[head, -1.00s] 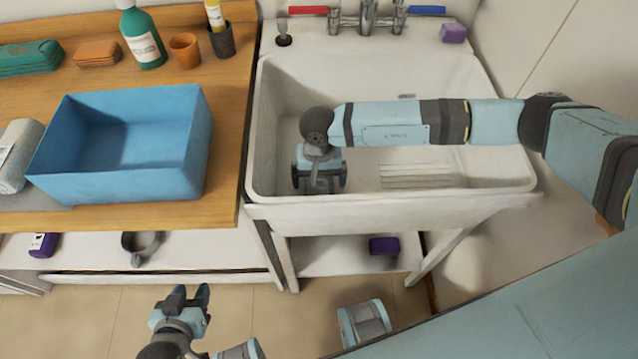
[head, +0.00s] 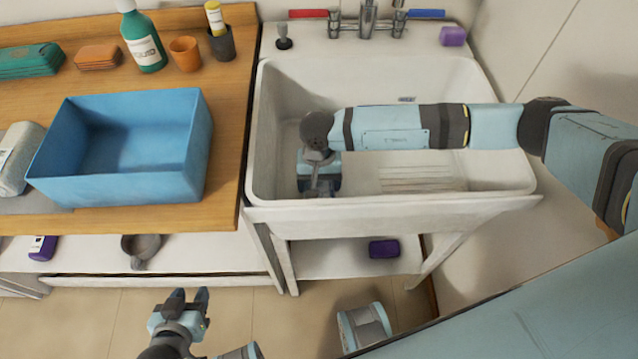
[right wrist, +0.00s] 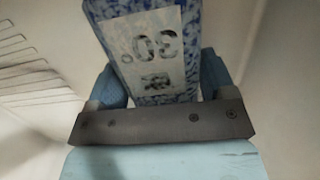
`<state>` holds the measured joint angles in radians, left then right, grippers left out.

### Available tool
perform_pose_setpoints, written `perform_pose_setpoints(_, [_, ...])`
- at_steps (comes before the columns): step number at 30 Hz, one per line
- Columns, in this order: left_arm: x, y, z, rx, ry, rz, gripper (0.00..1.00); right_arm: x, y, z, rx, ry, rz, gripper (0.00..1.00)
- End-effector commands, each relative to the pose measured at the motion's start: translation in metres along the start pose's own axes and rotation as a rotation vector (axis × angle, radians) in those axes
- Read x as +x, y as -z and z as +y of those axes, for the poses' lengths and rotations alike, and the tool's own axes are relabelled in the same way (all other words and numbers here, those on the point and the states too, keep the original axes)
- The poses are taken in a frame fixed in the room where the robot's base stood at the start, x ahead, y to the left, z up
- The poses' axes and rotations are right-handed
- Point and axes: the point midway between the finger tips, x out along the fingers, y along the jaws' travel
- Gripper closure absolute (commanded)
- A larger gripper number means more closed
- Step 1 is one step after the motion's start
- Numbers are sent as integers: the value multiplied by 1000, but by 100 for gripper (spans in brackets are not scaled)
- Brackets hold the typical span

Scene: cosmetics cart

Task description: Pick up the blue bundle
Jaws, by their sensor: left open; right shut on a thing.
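The blue bundle (right wrist: 150,50) fills the middle of the right wrist view. It is speckled blue and white, with a pale label that shows "30°" upside down or mirrored. My right gripper (right wrist: 165,92) is shut on it, with one finger at each side. In the head view my right gripper (head: 319,182) is low inside the white sink (head: 390,218), toward its left side. The arm hides most of the bundle there. I cannot tell whether the bundle touches the sink floor. My left gripper (head: 188,298) is open and empty, low in front of the counter.
A blue open bin (head: 120,190) stands on the wooden counter (head: 225,195) left of the sink. A green bottle (head: 144,45), an orange cup (head: 185,53) and a dark cup (head: 222,44) stand behind it. The tap (head: 368,18) is at the sink's back. The sink's right half is free under my arm.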

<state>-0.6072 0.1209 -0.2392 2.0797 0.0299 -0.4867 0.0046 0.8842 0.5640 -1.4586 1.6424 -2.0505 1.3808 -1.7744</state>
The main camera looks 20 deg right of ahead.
Motion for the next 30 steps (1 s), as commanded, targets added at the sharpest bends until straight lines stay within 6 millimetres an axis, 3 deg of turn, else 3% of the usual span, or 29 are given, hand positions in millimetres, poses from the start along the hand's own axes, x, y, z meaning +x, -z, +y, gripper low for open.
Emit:
perform_pose_setpoints(8, [-1,2,1,-6,0,1,57,-53,-6,0,-3,3,4,58])
perform_pose_setpoints(15, [-1,2,1,-4,0,-1,57,-120,-14,0,-2,3,4,58])
perform_pose_setpoints(21, [-1,0,-2,5,0,-4,57,-163,-20,0,-1,2,3,58])
perform_pose_setpoints(30, [-2,0,-2,7,0,-5,57,-189,-23,0,-1,1,1,58])
